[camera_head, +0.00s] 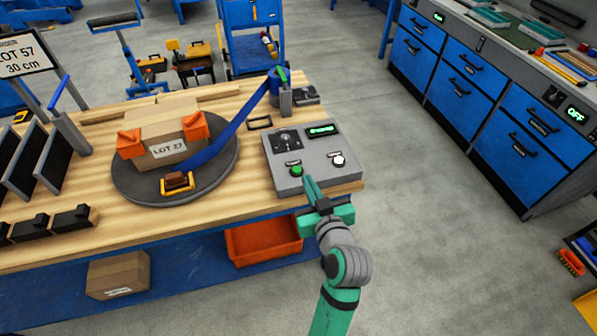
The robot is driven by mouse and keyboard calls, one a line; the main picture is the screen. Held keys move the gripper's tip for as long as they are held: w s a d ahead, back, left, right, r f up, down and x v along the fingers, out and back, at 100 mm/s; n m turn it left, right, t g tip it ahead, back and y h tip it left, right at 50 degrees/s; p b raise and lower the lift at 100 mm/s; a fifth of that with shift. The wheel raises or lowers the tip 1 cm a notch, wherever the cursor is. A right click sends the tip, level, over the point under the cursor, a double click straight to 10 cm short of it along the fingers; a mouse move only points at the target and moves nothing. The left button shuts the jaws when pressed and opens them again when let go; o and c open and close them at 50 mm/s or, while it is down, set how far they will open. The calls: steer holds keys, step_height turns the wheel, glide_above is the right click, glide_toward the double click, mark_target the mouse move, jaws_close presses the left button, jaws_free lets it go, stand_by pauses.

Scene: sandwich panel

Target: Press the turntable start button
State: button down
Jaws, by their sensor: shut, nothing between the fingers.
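The grey control box (320,156) sits at the right end of the wooden table. It has a green button (296,171), a white button (338,160), a dial and a small lit green display. The dark round turntable (215,185) is left of it and carries a cardboard box (172,129) labelled LOT 27 with orange corner guards. My gripper (309,181) is shut and empty. Its tip is at the box's front edge, just right of the green button in the picture. I cannot tell whether it touches the box.
A blue strap (235,125) runs from the turntable to a post behind the control box. An orange bin (262,241) and a carton (118,275) lie below the tabletop. Dark upright panels stand at left. Open floor lies right of the table, before blue cabinets (463,90).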

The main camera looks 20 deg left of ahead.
steer(key=shift+a, duration=0.15)
glide_above(297, 174)
steer(key=s, duration=0.1)
steer(key=shift+s+d+f, duration=0.1)
steer(key=shift+d+f, duration=0.1)
steer(key=shift+f, duration=0.4)
steer(key=shift+d+f, duration=0.15)
steer(key=shift+f, duration=0.45)
step_height(297, 174, down, 3)
steer(key=shift+d+f, duration=0.1)
steer(key=shift+f, duration=0.4)
steer(key=shift+s+f, duration=0.1)
steer(key=shift+f, duration=1.1)
step_height(297, 174, up, 6)
steer(key=shift+d+f, duration=0.1)
steer(key=shift+f, duration=0.1)
steer(key=v, duration=0.9)
steer(key=shift+s+d, duration=0.25)
steer(key=shift+s, duration=0.05)
